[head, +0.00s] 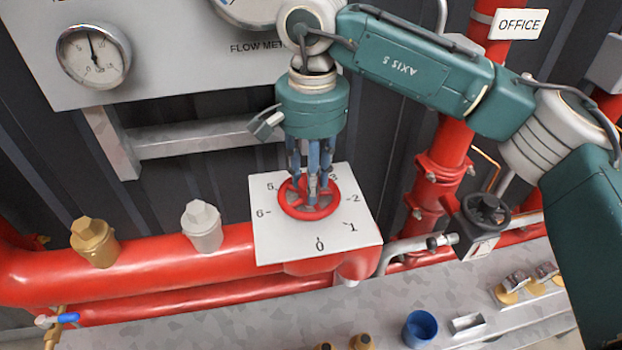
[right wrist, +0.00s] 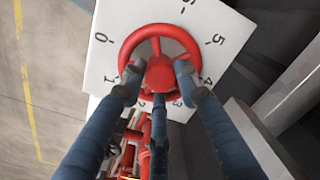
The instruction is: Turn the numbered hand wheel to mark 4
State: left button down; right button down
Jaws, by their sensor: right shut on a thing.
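The red hand wheel (head: 308,215) sits on a white plate (head: 272,240) marked with numbers, on the red pipe. It also shows in the right wrist view (right wrist: 160,75), with a round hub and spokes. My right gripper (head: 313,188) points down from above, its fingers shut on the hand wheel; in the right wrist view the fingertips (right wrist: 157,86) are around the hub. Mark 4 (right wrist: 207,83) shows beside one finger there, but is hidden behind the fingers in the head view. Mark 0 (head: 320,245) is at the plate's near edge. I see no clear pointer on the wheel. My left gripper is not in view.
A brass cap (head: 93,243) and a grey cap (head: 202,227) stand on the red pipe (head: 150,262) to the left. A black valve wheel (head: 486,211) is on the right. A blue cup (head: 420,328) stands on the grey ledge in front. A gauge panel (head: 170,50) is behind.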

jog(key=shift+s+d+f+n, duration=0.1)
jog(key=shift+s+f+n, duration=0.2)
jog(key=shift+f, duration=0.35)
jog(key=n, duration=0.2)
jog(key=shift+w+n, duration=0.1)
jog(key=shift+n, duration=0.2)
jog(key=c, duration=1.7)
grip_release()
jog(key=shift+n, duration=0.5)
jog(key=o, duration=0.6)
jog(key=shift+w, duration=0.1)
jog(key=shift+r, duration=0.1)
jog(key=shift+w+r+p, duration=0.2)
jog(key=shift+r+p, duration=2.15)
jog(key=shift+r, duration=1.35)
